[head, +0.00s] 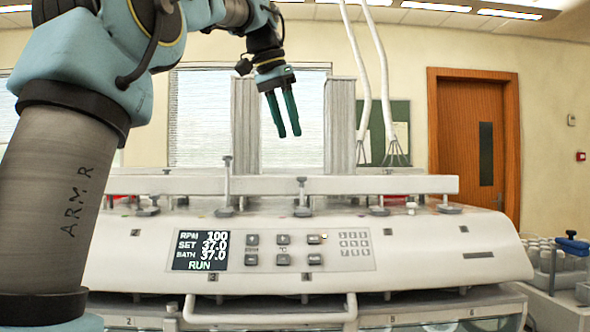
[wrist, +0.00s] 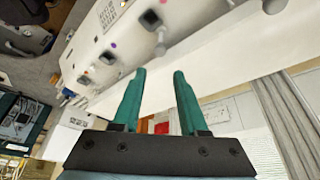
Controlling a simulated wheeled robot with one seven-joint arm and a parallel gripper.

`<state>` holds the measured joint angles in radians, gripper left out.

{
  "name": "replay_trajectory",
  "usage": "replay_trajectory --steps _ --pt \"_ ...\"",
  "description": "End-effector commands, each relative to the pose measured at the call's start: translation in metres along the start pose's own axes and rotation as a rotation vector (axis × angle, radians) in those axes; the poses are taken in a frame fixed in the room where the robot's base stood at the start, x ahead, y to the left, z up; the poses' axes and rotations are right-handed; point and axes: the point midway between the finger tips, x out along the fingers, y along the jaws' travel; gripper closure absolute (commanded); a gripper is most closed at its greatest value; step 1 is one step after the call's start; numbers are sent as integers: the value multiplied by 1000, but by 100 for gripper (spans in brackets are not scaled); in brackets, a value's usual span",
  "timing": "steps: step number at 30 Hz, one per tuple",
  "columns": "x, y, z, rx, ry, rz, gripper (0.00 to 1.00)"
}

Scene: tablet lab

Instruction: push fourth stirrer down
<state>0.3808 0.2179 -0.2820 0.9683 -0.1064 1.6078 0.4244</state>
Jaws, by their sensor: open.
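The white bath machine (head: 440,240) has a row of stirrers along its top. The one just right of centre (head: 302,193), which looks like the fourth with the first hidden behind my arm, stands with its shaft and cap partly raised. The stirrer to its left (head: 226,182) stands higher. The others in view, such as the one to the right (head: 380,206), sit low. My gripper (head: 289,135) is open and empty, pointing down above the machine and slightly left of the fourth stirrer, apart from it. In the wrist view my gripper (wrist: 159,75) shows its green fingers apart with nothing between them.
A display (head: 200,250) reads RUN. A tube rack (head: 555,270) stands at far right.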

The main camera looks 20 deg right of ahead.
Motion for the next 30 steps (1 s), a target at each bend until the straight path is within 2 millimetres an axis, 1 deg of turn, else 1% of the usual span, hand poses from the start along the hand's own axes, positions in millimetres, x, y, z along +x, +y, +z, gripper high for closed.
replay_trajectory --steps 5,12,15,18,23,30 --pt "25 0 2 -1 -3 1 58" --pt "69 0 1 -1 -2 1 58" --pt "84 0 1 -1 -2 1 58" --pt "95 0 0 -1 -2 1 58" --pt "103 0 0 -1 0 0 58" --pt "104 0 0 -1 0 0 58"
